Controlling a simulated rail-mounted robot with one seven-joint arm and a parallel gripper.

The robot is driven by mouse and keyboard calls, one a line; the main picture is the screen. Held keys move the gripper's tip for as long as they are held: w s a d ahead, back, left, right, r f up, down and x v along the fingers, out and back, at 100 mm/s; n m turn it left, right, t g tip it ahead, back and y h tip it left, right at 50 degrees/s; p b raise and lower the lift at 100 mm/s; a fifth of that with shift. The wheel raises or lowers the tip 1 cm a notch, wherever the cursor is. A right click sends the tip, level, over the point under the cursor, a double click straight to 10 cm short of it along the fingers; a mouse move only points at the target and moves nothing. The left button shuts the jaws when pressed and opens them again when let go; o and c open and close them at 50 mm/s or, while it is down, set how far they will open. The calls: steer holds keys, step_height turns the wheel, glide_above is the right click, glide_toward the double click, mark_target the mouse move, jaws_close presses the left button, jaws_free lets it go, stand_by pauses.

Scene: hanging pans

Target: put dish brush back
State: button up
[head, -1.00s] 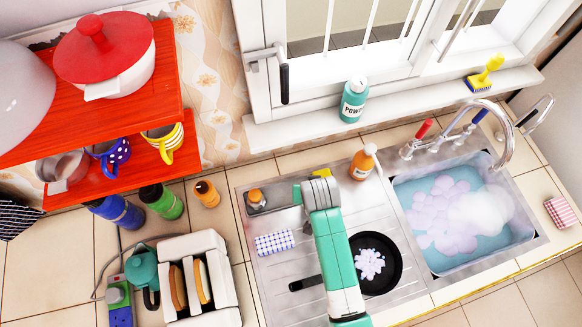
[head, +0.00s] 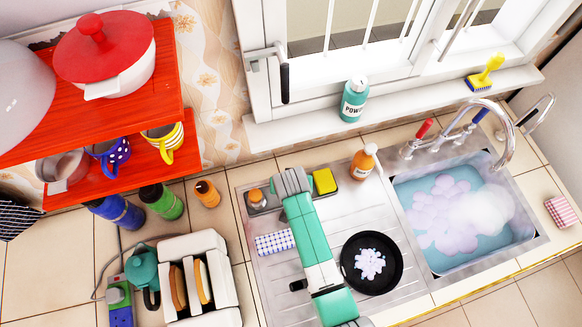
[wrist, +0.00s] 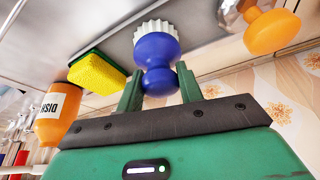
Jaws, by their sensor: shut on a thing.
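In the wrist view, my gripper (wrist: 160,85) is shut on the dish brush (wrist: 156,48), which has a blue knobbed body and white bristles. Its bristle end points away from my gripper, close to the grey metal surface; contact cannot be told. In the head view, my gripper (head: 291,183) is over the back left of the sink's metal drainer, and hides the brush. Just left of it, an orange-topped item (head: 256,196) stands in a small metal recess (head: 265,208). It also shows at the wrist view's right (wrist: 272,32).
A yellow sponge (head: 325,181) lies close on the right, with an orange dish soap bottle (head: 363,162) beyond. A black pan with suds (head: 388,284) and a checked cloth (head: 274,243) lie on the drainer. The water-filled basin (head: 440,265) is right.

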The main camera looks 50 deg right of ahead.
steer(key=shift+f, duration=0.2)
steer(key=o, duration=1)
steer(key=shift+r, duration=0.3)
steer(key=p+v, duration=0.1)
steer(key=v, duration=1.1)
steer(key=shift+d, duration=0.1)
